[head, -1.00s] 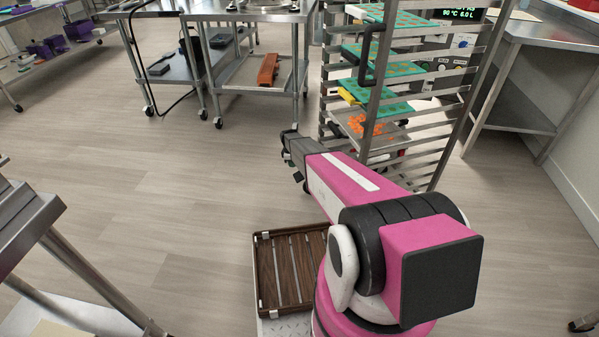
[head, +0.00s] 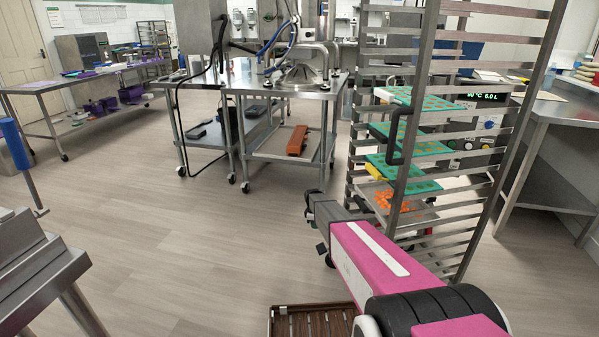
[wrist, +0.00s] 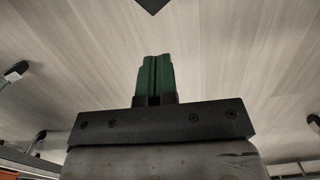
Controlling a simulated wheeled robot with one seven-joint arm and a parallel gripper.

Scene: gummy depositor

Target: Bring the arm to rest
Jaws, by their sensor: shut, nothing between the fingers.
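My arm (head: 375,262) is pink with a dark grey wrist and reaches forward, low over the floor, just left of the metal rack. In the wrist view my gripper (wrist: 154,78) shows two green fingers pressed together with nothing between them. Bare wood-look floor lies beyond the fingers. In the head view the fingers are mostly hidden at the far end of the dark wrist.
The tall metal rack (head: 421,130) stands close to the arm's right, holding green trays (head: 402,175) and a tray of orange pieces. A steel table (head: 290,88) with an orange item (head: 297,140) below stands ahead. A brown slatted tray (head: 285,322) is at bottom centre.

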